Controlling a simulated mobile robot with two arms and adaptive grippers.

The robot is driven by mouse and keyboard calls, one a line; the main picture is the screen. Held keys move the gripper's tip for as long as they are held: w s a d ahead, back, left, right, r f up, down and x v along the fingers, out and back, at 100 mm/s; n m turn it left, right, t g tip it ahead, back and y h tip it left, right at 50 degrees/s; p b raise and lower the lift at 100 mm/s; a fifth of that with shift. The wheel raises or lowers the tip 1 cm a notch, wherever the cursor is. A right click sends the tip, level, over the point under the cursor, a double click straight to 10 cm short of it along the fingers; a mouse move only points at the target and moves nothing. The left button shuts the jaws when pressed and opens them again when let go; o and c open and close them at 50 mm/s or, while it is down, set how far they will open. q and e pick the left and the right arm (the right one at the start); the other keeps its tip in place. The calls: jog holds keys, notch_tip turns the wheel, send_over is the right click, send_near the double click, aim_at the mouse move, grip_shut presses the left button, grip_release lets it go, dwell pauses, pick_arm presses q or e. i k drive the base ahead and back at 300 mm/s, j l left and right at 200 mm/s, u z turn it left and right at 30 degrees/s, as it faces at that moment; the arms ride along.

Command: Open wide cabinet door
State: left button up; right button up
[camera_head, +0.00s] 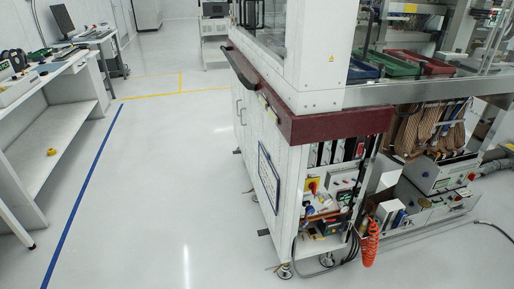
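A white test handler cabinet (252,135) with a dark red worktop edge (340,124) stands at the middle right. Its left side holds white door panels, seen at a steep angle. Slim vertical door handles (240,110) show on that side, below the red edge. The doors look shut, and I cannot tell which panel is the wide door. A blue-framed panel (269,176) is on the same side, closer to me. Neither of my grippers is in view.
A black bar handle (238,68) juts out above the doors. Wheels stick out at the cabinet's base, and an orange coiled hose (370,243) hangs at its near end. White workbenches (60,125) stand left. The floor between is clear.

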aim_at(259, 126)
jog(key=i+j+z, duration=0.1)
jog(key=i+j, duration=0.25)
jog(key=i, duration=0.25)
jog(key=i+j+z, duration=0.15)
jog(key=i+j, duration=0.2)
jog(key=i, duration=0.2)
